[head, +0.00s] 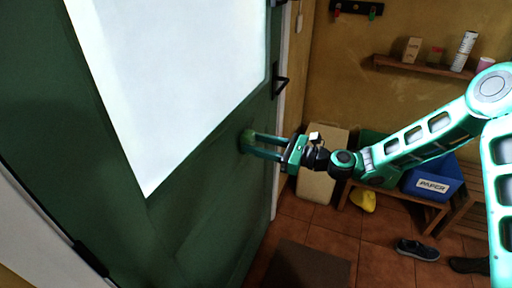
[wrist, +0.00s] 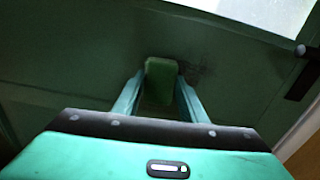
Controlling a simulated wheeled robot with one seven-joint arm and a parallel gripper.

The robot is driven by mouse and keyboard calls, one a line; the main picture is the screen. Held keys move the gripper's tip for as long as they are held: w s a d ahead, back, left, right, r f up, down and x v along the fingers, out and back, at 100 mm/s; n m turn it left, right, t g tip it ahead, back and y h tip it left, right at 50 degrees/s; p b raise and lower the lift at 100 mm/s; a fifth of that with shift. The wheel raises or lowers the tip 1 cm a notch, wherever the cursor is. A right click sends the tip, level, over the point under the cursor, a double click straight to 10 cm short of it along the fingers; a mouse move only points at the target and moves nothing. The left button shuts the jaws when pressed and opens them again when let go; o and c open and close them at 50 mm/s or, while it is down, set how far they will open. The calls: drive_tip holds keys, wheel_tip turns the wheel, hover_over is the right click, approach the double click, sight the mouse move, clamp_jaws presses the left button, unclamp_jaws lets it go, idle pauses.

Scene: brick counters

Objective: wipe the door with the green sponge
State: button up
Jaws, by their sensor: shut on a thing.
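The dark green door (head: 190,190) with a pale glass pane fills the left half of the head view. It also fills most of the wrist view (wrist: 60,65). My gripper (head: 249,144) reaches to the door's lower panel, below the pane and left of the door handle. In the wrist view my gripper (wrist: 161,88) is shut on the green sponge (wrist: 160,70), which sits between the fingertips. The sponge appears to be at or against the door face; exact contact is hard to tell. A dark smudge (wrist: 197,72) shows on the door just right of the sponge.
The black door handle (head: 281,85) sticks out right of my gripper. A bench with a blue paper box (head: 434,184) stands at the right. A shelf (head: 425,68) hangs above it. Shoes (head: 417,250) and a mat (head: 308,266) lie on the tiled floor.

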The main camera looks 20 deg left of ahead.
sight(253, 134)
drive_tip(key=shift+w+d, duration=0.15)
drive_tip(key=shift+w, duration=2.25)
drive_tip(key=shift+w+d, duration=0.1)
drive_tip(key=shift+w, duration=2.6)
drive_tip(key=shift+r, duration=0.8)
drive_tip(key=shift+s, duration=1.7)
drive_tip(key=shift+s+a, duration=0.2)
drive_tip(key=shift+s, duration=1.55)
drive_tip(key=shift+s+a, duration=0.2)
drive_tip(key=shift+s, duration=1.5)
drive_tip(key=shift+s+a, duration=0.2)
drive_tip(key=shift+s, duration=1.55)
drive_tip(key=shift+d+r, duration=0.1)
drive_tip(key=shift+r, duration=0.65)
drive_tip(key=shift+w+d, duration=0.15)
drive_tip(key=shift+w, duration=0.75)
drive_tip(key=shift+w+d, duration=0.15)
drive_tip(key=shift+w, duration=0.75)
drive_tip(key=shift+w+d, duration=0.15)
drive_tip(key=shift+w, duration=5)
